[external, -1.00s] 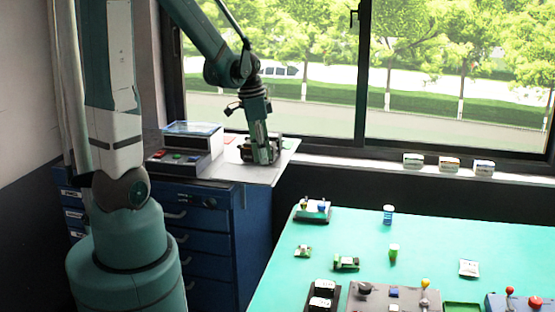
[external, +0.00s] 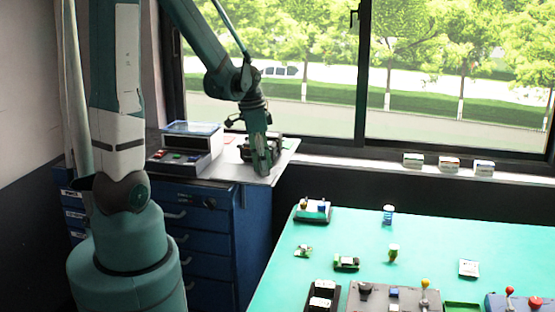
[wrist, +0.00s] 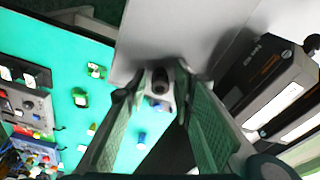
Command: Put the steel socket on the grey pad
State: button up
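My gripper (external: 266,172) is low beside the right front part of the cabinet's light top. In the wrist view its two green fingers (wrist: 164,72) come close together around a small dark round piece, which looks like the steel socket (wrist: 161,80). The socket sits between the fingertips and appears held. In the external view the socket cannot be made out. I cannot single out the grey pad with certainty in either view.
The blue drawer cabinet (external: 215,225) carries a control box (external: 185,155) left of my gripper. The green table (external: 340,235) holds a small rack (external: 313,212), a blue-banded bottle (external: 388,215) and several small parts. A window stands behind.

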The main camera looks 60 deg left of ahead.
jog(key=shift+r, duration=0.2)
dwell(0.3)
notch_tip(320, 180, up, 12)
jog(key=s+p, duration=0.1)
jog(key=shift+s+a+p, duration=0.3)
jog(key=shift+a+p, duration=0.05)
jog(key=shift+p, duration=0.05)
dwell(0.4)
jog(key=shift+f, duration=0.1)
dwell(0.6)
jog(key=s+d+r+n+t, duration=0.2)
jog(key=s+d+r, duration=0.1)
jog(key=d, duration=0.7)
jog(key=s+d+r+n+t, duration=0.2)
jog(key=s+d+r+t, duration=0.1)
jog(key=d, duration=0.8)
jog(key=shift+s+d+r+n+t+y, duration=0.3)
jog(key=shift+s+r+y, duration=0.1)
jog(key=shift+s+r, duration=0.15)
jog(key=shift+f, duration=0.1)
